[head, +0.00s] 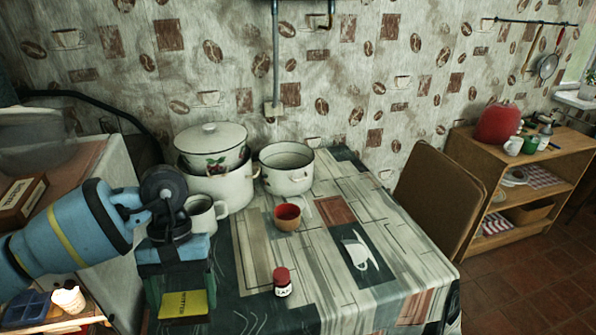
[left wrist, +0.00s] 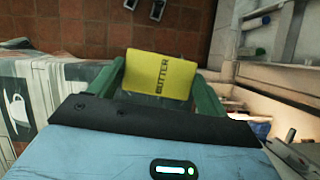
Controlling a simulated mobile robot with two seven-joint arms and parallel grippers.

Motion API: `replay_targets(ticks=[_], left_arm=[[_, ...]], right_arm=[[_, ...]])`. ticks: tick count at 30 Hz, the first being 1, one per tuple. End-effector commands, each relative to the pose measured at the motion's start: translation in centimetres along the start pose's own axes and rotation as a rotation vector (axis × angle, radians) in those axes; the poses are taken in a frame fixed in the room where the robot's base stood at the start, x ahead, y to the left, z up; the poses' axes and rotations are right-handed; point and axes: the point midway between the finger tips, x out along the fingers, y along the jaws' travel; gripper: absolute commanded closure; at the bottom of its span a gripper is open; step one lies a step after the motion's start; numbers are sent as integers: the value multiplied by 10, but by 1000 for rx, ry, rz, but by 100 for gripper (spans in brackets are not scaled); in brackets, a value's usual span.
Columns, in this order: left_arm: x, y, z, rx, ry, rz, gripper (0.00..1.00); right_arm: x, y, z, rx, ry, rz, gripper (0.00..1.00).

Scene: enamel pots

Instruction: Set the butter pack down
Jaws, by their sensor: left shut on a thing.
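The butter pack (head: 184,304) is yellow with dark lettering. It also fills the middle of the left wrist view (left wrist: 160,73). My left gripper (head: 182,290) has its green fingers shut on the pack, one on each side, and points downward at the near left of the table (head: 262,262). In the left wrist view the brown floor shows behind the pack, with the tablecloth off to the left. The pack's underside and its height are hidden. My right gripper is in neither view.
A white mug (head: 203,215), a large pot (head: 220,187), an open pot (head: 287,168), a red cup (head: 288,216) and a red-capped jar (head: 282,283) stand on the table. The cloth right of the jar is clear. A wooden box (head: 22,198) lies at left.

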Motion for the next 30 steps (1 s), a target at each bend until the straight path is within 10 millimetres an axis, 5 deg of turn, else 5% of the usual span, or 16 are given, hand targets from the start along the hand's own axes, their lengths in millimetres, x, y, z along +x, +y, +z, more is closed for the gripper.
replay_targets(ticks=[4, 11, 22, 30], left_arm=[[-34, -11, 4, 103, 7, -43, 51], [-44, -16, 6, 157, -1, -64, 51], [12, -22, 20, 156, -1, -66, 51], [19, -22, 23, 155, 0, -63, 51]], right_arm=[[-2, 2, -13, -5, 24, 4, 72], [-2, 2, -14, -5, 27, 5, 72], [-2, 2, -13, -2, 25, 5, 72], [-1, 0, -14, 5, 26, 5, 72]])
